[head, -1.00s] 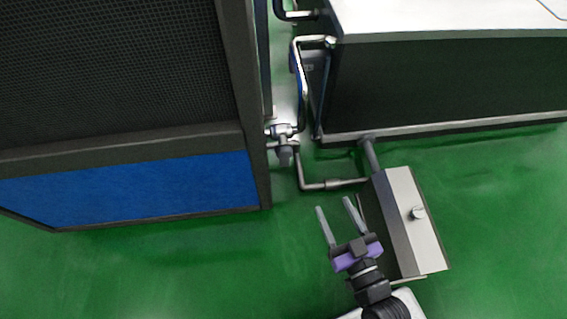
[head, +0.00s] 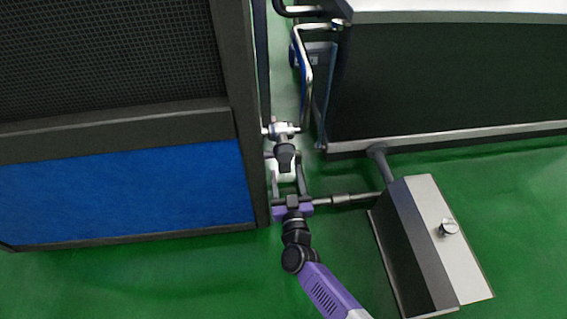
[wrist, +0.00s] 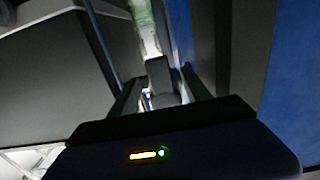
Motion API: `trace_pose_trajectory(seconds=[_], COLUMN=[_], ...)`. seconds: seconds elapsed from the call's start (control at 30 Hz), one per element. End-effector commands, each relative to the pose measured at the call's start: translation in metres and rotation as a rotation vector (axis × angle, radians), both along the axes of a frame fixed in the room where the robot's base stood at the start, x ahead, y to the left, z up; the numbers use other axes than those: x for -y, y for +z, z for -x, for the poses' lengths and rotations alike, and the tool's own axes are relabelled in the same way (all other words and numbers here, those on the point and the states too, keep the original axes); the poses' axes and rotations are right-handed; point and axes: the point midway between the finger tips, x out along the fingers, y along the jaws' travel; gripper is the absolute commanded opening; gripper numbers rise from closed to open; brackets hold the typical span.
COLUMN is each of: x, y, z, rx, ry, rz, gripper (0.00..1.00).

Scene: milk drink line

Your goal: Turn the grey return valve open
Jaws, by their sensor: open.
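The grey return valve has a dark grey handle (head: 285,154) below a silver pipe fitting (head: 282,130), beside the right edge of the blue-panelled cabinet. My gripper (head: 286,166) is open and has its two fingers reaching up on either side of the handle. In the wrist view the handle (wrist: 160,76) stands between the two fingers of my gripper (wrist: 158,82). I see no clear sign that the fingers press on it. Part of the pipework is hidden behind the fingers and the purple gripper body.
The cabinet (head: 120,196) stands close on the left. A large dark unit (head: 440,85) with a pale top stands on the right. A low box with a knob (head: 448,228) lies at lower right, joined by a pipe (head: 352,200). Green floor is free at lower left.

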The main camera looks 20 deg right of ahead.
Motion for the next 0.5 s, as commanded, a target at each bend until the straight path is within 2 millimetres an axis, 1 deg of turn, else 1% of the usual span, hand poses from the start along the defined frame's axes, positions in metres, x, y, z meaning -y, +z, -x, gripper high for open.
trace_pose_trajectory(seconds=[0.17,0.4,0.5], x=[0.006,0.015,0.017], y=[-0.003,-0.003,-0.002], z=[-0.021,-0.056,-0.065], rx=[0.004,0.001,0.002], ry=[-0.003,-0.002,-0.002], rz=[-0.002,-0.002,-0.001], gripper=[0.56,0.56,0.56])
